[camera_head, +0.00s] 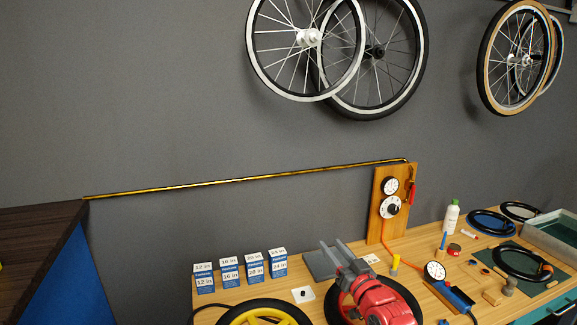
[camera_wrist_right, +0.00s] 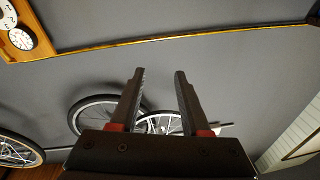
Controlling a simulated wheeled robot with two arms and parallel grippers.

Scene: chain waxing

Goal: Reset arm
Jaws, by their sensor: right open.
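My right gripper (camera_head: 334,253) is the red arm end with two grey fingers at the lower middle of the head view. It is above the workbench (camera_head: 235,292), in front of the wheel with the red centre. In the right wrist view its two dark fingers (camera_wrist_right: 161,75) stand apart with nothing between them. The grey wall and hanging wheels show beyond them. My left gripper is not in the head view.
Small blue-and-white boxes (camera_head: 229,271) and a yellow-rimmed wheel (camera_head: 240,318) are left of my right gripper. A wooden gauge board (camera_head: 379,225) stands behind it. A white bottle (camera_head: 451,216), black tyre rings and a tray (camera_head: 550,238) are to the right. Wheels (camera_head: 310,38) hang above.

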